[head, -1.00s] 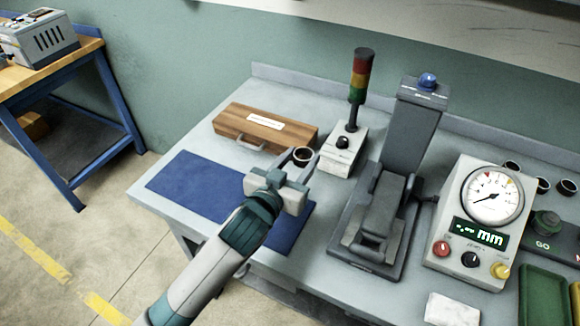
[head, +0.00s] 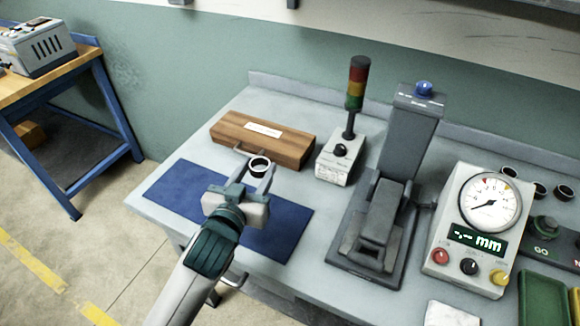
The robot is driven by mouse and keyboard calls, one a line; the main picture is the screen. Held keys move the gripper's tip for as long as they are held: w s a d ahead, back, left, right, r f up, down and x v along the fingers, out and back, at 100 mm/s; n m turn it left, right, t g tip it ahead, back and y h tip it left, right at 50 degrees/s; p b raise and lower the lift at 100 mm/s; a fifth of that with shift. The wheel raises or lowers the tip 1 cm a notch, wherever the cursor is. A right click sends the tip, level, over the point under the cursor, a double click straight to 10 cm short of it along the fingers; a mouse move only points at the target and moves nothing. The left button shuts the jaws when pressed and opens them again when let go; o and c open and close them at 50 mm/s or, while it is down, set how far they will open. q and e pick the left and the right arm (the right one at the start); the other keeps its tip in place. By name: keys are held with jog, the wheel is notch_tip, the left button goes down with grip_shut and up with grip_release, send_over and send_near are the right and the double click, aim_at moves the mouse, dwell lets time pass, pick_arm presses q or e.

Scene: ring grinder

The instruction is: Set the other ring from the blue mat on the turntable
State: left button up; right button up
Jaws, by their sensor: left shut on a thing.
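My left gripper (head: 261,172) is shut on a dark-rimmed ring (head: 260,161), held between its fingertips. In the picture the ring lies by the far edge of the blue mat (head: 180,187), near the wooden case; its height above the mat is hard to judge. No other ring shows on the visible part of the mat; my gripper and arm cover its middle. The grey ring grinder (head: 412,135) stands to the right of the mat. I cannot clearly make out a turntable on it. My right gripper is not in view.
A wooden case (head: 262,139) lies behind the mat. A signal tower (head: 355,85) on a control box (head: 340,160) stands between case and grinder. A dial gauge unit (head: 470,235) stands right of the grinder. Several dark rings (head: 540,190) sit behind it.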

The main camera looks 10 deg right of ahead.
pick_arm(q)
jog(key=s+a+n+t+y, duration=0.1)
jog(key=s+a+n+y, duration=0.1)
jog(key=a, duration=0.9)
jog(key=s+a+r+n+y, duration=0.1)
jog(key=s+a+n+y, duration=0.2)
jog(key=a, duration=0.8)
jog(key=shift+s+a+r+t+y, duration=0.15)
jog(key=shift+s+a+t+y, duration=0.2)
jog(key=shift+y, duration=0.55)
jog(key=shift+d, duration=0.2)
